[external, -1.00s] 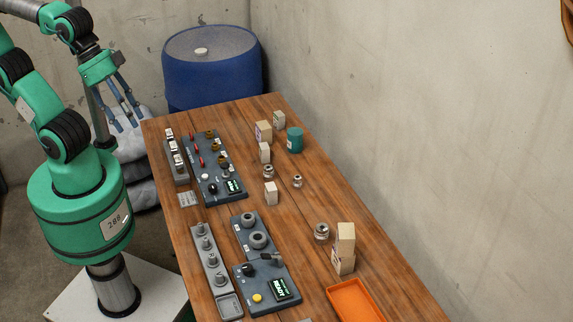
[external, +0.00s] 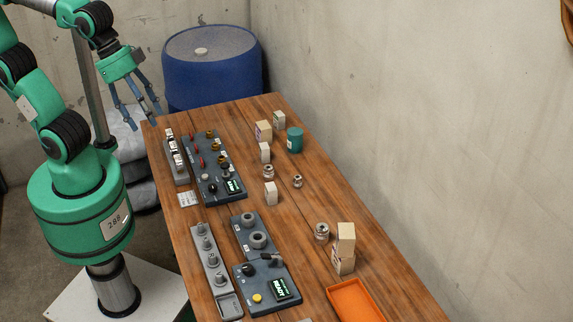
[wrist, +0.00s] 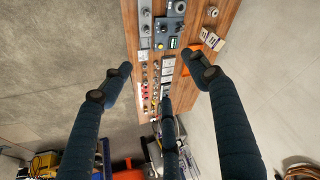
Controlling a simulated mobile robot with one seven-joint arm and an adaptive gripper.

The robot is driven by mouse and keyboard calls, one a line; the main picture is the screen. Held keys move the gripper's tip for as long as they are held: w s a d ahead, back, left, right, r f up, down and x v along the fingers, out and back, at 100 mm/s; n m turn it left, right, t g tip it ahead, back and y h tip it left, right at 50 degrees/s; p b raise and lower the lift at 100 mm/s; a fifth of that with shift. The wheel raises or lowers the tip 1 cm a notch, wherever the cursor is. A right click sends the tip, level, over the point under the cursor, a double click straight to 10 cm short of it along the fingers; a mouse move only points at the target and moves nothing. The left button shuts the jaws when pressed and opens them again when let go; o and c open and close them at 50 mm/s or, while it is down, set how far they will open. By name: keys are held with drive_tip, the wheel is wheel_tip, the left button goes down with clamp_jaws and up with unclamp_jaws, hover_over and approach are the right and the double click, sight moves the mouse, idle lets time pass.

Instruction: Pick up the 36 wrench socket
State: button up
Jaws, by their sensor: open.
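A grey rack (external: 226,299) at the near left edge of the table holds several grey wrench sockets (external: 212,259) standing in a row. Their size marks are too small to read, so I cannot tell which is the 36. The rack also shows at the top of the wrist view (wrist: 145,31). My gripper (external: 138,112) has its three fingers spread, empty, above and beside the table's far left corner. It is well apart from the rack. In the wrist view the open fingers (wrist: 163,82) point toward the table, with nothing between them.
A dark panel (external: 242,272) with a screen and yellow button stands right of the rack. Another panel (external: 205,180) with red levers is farther back. Small boxes (external: 270,193), metal fittings (external: 321,231), a teal can (external: 295,139) and an orange tray (external: 340,292) stand toward the wall.

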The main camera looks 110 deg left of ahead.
drive_tip(key=w+a+f+g, duration=0.1)
drive_tip(key=w+a, duration=0.1)
drive_tip(key=w, duration=0.5)
drive_tip(key=w+a+f, duration=0.1)
drive_tip(key=w+a, duration=0.2)
drive_tip(key=w, duration=0.4)
drive_tip(key=m+g, duration=0.3)
drive_tip(key=g, duration=0.1)
hover_over(322, 227)
wheel_tip(322, 227, down, 35)
drive_tip(key=shift+w+r+b, duration=0.1)
drive_tip(key=shift+b, duration=0.3)
drive_tip(key=shift+f+b, duration=0.5)
drive_tip(key=shift+f, duration=3.8)
